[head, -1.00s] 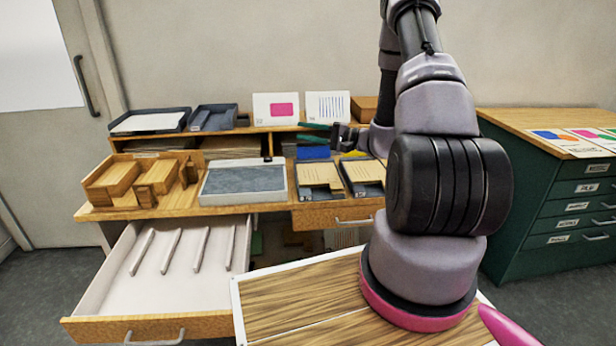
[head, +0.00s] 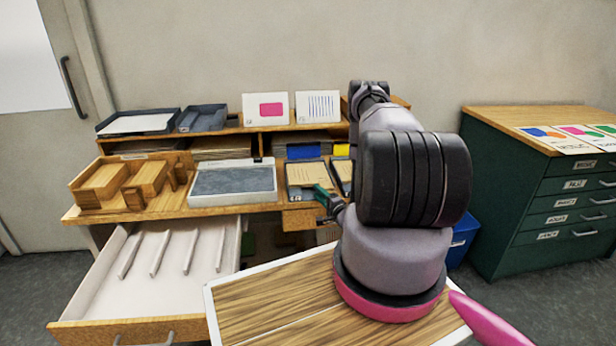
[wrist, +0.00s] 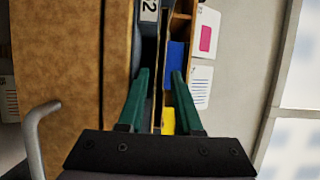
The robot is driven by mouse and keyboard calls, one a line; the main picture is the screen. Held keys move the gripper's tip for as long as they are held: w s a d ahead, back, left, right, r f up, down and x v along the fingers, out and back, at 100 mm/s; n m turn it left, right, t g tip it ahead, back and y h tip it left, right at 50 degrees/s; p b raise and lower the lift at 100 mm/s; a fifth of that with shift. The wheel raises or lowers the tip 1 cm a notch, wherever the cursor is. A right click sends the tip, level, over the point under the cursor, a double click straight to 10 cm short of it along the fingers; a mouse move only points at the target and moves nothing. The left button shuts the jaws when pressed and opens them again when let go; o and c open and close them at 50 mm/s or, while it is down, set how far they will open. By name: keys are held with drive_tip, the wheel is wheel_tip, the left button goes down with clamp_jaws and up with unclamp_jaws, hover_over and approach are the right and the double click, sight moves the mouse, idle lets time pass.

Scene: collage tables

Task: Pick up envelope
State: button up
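Tan envelopes (head: 304,172) lie in a dark, labelled tray on the desk in the head view. A second dark tray (head: 341,180) beside it is partly hidden by my arm. My gripper (wrist: 160,71) has two green fingers, apart with no object clearly held between them. In the head view, my gripper (head: 322,192) is at the desk's front edge, close to the trays. In the wrist view the trays are seen nearly edge-on, with a label (wrist: 149,10) at the top. I cannot tell whether the fingers touch an envelope.
An open white drawer (head: 150,290) sticks out at the left. A grey-topped box (head: 232,183) and wooden organisers (head: 100,182) stand on the desk. Blue (head: 303,151) and yellow pieces and two cards stand behind the trays. A green cabinet (head: 500,190) stands at the right.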

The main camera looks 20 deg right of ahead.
sight(310, 184)
drive_tip(key=w, duration=0.6)
drive_tip(key=shift+w+a, duration=0.2)
drive_tip(key=shift+a, duration=0.15)
clamp_jaws()
